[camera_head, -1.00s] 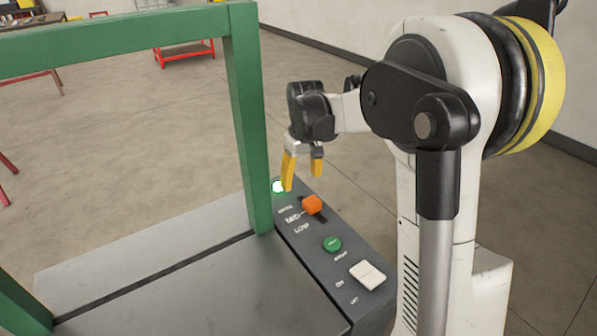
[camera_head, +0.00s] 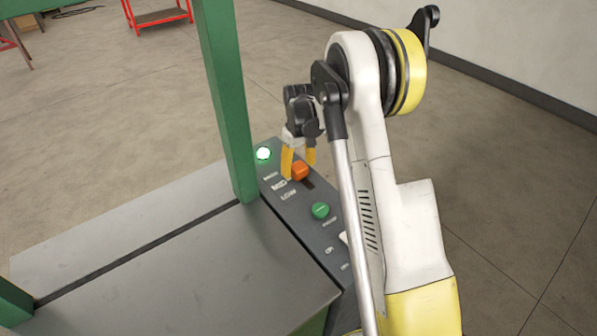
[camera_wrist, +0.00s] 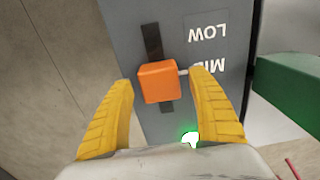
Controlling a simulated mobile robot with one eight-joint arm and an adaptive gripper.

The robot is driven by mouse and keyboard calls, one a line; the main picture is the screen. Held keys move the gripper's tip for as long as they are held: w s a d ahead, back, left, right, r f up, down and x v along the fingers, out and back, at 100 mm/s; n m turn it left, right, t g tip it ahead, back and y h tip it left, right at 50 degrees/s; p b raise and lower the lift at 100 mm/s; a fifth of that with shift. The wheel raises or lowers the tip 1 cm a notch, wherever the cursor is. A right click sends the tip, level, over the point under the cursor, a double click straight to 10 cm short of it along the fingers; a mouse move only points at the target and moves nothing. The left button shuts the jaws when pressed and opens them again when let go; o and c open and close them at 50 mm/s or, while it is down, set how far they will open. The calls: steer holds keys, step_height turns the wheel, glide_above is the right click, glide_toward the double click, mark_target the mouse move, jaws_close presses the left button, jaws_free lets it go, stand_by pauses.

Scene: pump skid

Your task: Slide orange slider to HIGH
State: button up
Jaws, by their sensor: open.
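The orange slider (camera_head: 301,170) is a block on the grey control panel, beside the MID label (camera_head: 280,185). In the wrist view the orange slider (camera_wrist: 158,82) sits on a dark slot (camera_wrist: 153,42) that shows on both sides of it. A white pointer reaches from it toward MID. The LOW label (camera_wrist: 208,32) lies farther up; the HIGH label cannot be read. My gripper (camera_wrist: 162,88) is open, with one yellow finger on each side of the slider. A gap shows at the left finger; whether the right one touches is unclear.
A lit green lamp (camera_head: 263,153) lies beyond the slider and a green button (camera_head: 320,210) on the near side. A green frame post (camera_head: 226,110) stands close left of the panel. A white switch (camera_head: 343,238) is partly hidden behind my arm.

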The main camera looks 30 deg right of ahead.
steer(key=shift+f, duration=0.45)
steer(key=c, duration=1.4)
steer(key=shift+w+a+r, duration=0.1)
steer(key=shift+w+a, duration=0.05)
steer(key=shift+w, duration=0.75)
steer(key=shift+w+a+f, duration=0.1)
steer(key=shift+w+a, duration=0.1)
steer(key=shift+w, duration=0.65)
steer(key=shift+w+a+r, duration=0.1)
steer(key=shift+w+a, duration=0.05)
steer(key=shift+w, duration=0.75)
steer(key=o, duration=1.4)
steer(key=shift+w, duration=0.1)
